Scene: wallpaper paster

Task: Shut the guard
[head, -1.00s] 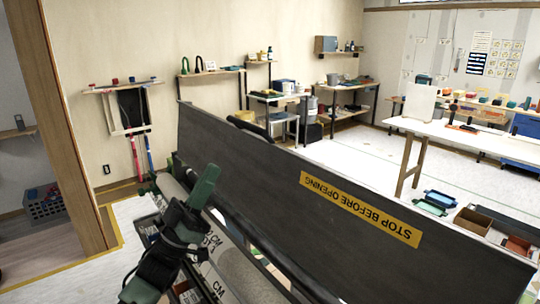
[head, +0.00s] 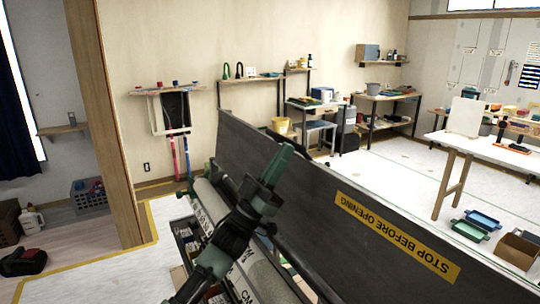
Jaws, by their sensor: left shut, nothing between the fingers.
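The guard (head: 310,208) is a long dark grey panel that stands raised across the middle of the head view. A yellow label (head: 396,236) on it reads "STOP BEFORE OPENING" and appears upside down. Below it lies the machine's roller (head: 208,203) with pale printed sheet. My left gripper (head: 284,152) is shut and empty, in front of the panel's near face at its left part. I cannot tell whether it touches the panel. My left arm hides part of the roller and machine. My right gripper is not in view.
A white table (head: 490,143) stands at the right. Benches line the back wall. A wooden post (head: 105,120) rises at the left, with a grey crate (head: 90,196) beyond it. Floor beside the machine is clear.

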